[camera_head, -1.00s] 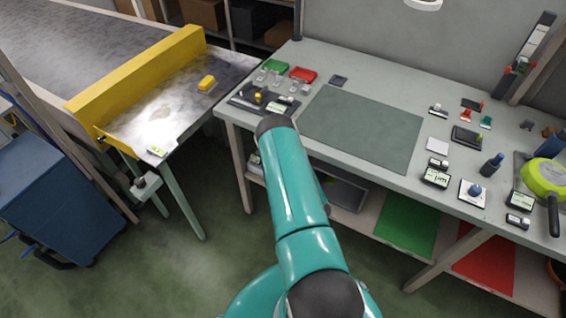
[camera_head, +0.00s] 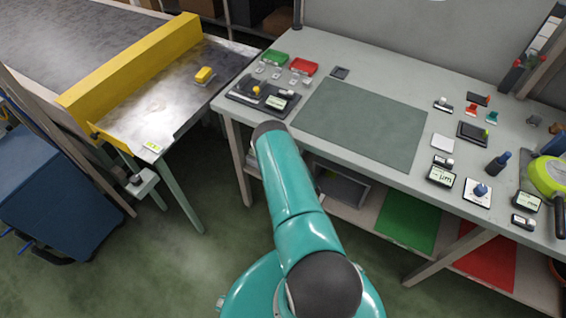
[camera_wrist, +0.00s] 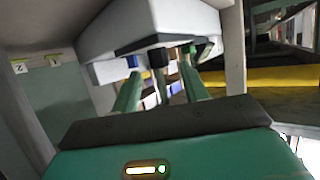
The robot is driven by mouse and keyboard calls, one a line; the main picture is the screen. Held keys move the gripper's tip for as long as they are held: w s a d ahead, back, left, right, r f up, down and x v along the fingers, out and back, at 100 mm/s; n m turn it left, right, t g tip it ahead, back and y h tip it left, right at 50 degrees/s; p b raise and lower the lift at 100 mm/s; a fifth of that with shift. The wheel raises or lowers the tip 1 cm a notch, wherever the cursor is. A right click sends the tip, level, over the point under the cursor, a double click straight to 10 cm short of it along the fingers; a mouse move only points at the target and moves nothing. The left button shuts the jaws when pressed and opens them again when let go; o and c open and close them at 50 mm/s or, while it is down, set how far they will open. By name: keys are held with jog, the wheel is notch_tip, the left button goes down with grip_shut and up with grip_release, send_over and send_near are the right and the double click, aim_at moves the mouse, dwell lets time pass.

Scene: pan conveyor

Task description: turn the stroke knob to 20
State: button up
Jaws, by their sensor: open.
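I cannot tell for sure which control is the stroke knob; no marking on one can be read. A yellow knob (camera_head: 256,90) stands on a dark panel (camera_head: 236,97) with a small display (camera_head: 277,102), at the left end of the bench. A blue knob (camera_head: 481,189) stands on a white plate at the right, near another display (camera_head: 440,176). In the wrist view, my gripper (camera_wrist: 160,72) shows as two green fingers standing apart, with nothing seen held. In the head view my arm hides it. No knob can be made out clearly in the wrist view.
The grey bench (camera_head: 420,100) carries a bare green mat (camera_head: 360,122). Green (camera_head: 273,57) and red (camera_head: 303,66) trays stand behind the panel. The conveyor (camera_head: 165,95) with its yellow guard (camera_head: 130,75) is at the left. Floor shows between conveyor and bench.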

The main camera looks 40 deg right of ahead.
jog(key=x, duration=0.4)
jog(key=shift+w, duration=0.15)
grip_shut()
